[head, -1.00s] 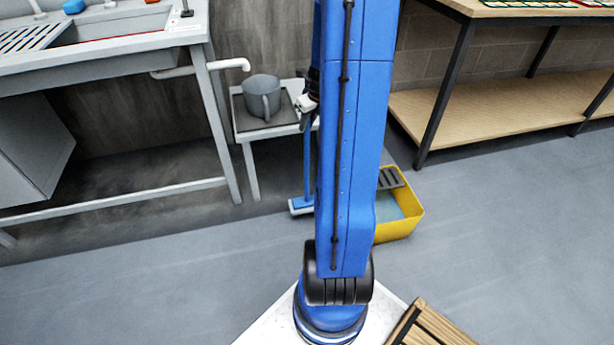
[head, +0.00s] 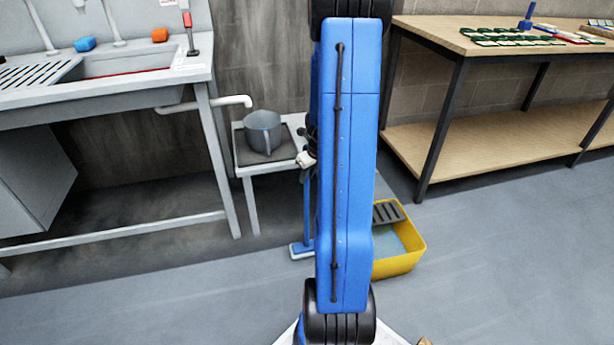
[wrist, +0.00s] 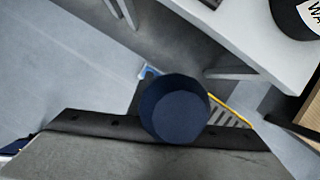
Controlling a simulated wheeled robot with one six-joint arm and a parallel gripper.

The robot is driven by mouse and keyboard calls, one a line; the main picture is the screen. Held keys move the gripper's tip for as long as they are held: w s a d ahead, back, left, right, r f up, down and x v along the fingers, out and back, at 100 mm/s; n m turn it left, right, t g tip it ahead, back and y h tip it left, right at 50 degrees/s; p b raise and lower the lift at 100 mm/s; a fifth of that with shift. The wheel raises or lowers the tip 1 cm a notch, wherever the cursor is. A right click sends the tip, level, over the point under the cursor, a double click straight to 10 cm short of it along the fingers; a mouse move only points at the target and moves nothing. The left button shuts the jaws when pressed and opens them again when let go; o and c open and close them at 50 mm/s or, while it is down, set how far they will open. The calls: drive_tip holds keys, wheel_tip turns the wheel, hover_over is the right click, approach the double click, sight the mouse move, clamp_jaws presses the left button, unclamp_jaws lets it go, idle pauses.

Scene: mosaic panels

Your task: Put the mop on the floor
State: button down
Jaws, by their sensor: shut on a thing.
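The mop (head: 307,215) has a thin blue handle and a flat blue-and-white head. In the head view it hangs upright left of my blue arm, its head low by the floor; I cannot tell whether it touches. My gripper (head: 307,160) is mostly hidden behind my arm and is shut on the upper handle. In the wrist view the round dark-blue handle end (wrist: 174,108) sticks out at my grey gripper (wrist: 165,143), and a bit of the mop head (wrist: 150,72) shows beyond it.
A yellow bucket (head: 404,264) with a grey grate stands on the floor right of the mop. A sink unit (head: 120,85) is left, a wooden workbench (head: 470,152) right. The front-left floor is clear.

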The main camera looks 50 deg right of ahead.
drive_tip(key=shift+f, duration=0.1)
drive_tip(key=c, duration=1.6)
unclamp_jaws()
drive_tip(key=v, duration=1.2)
